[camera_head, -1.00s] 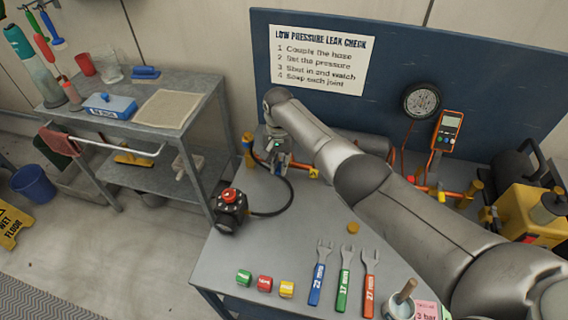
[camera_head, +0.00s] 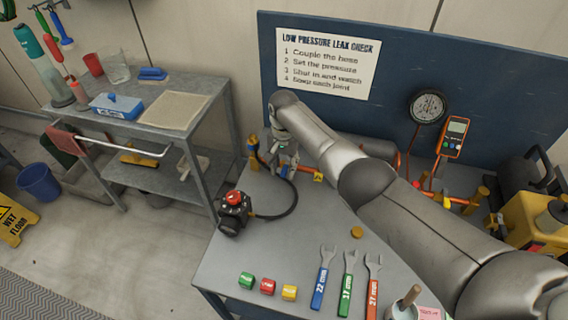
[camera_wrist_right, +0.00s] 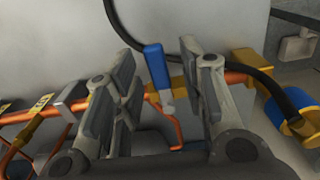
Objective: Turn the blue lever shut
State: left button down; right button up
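The blue lever (camera_wrist_right: 157,66) shows in the right wrist view, sticking up from a grey stem beside a brass fitting on the copper pipe. My right gripper (camera_wrist_right: 162,85) is open, with one finger on each side of the lever and visible space between the lever and both fingers. In the head view my right gripper (camera_head: 284,168) is at the back left of the bench, by the pipe, and largely hides the lever there. My left gripper is not in view.
A black hose (camera_head: 290,205) runs from the pipe end to a black device with a red knob (camera_head: 235,205). Several wrenches, including a blue one (camera_head: 322,277), and coloured blocks lie at the bench front. A round gauge (camera_head: 428,106) hangs on the blue panel (camera_head: 400,65).

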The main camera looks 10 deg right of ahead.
aim_at(284, 169)
jog(key=shift+r, duration=0.1)
notch_tip(284, 169, up, 12)
dwell(0.5)
